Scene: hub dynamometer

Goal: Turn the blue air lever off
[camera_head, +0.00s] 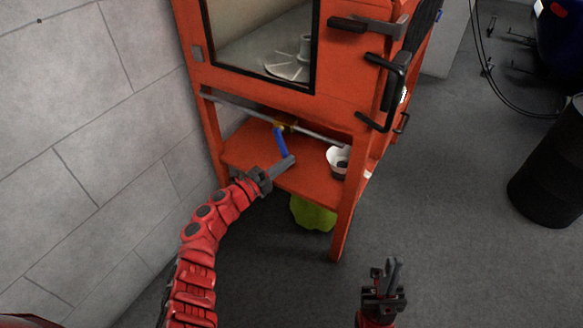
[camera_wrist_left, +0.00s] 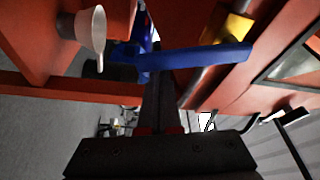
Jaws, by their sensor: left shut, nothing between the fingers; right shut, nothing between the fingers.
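The blue air lever (camera_head: 281,143) hangs from a brass valve (camera_head: 286,124) on the grey pipe under the orange cabinet, across the pipe's line. In the left wrist view the lever (camera_wrist_left: 200,60) runs across the upper middle, with the brass valve (camera_wrist_left: 236,28) near its right end. My left gripper (camera_head: 288,163) is shut and empty, its tips close to the lever's lower end. In the wrist view its fingers (camera_wrist_left: 160,92) point at the lever; I cannot tell whether they touch it. My right gripper (camera_head: 391,268) is shut and empty, above the floor in front of the cabinet.
A white funnel (camera_head: 338,158) is on the orange shelf (camera_head: 312,182), right of my left gripper. An orange leg (camera_head: 344,220) stands at the front corner. A yellow-green object (camera_head: 312,213) lies under the shelf.

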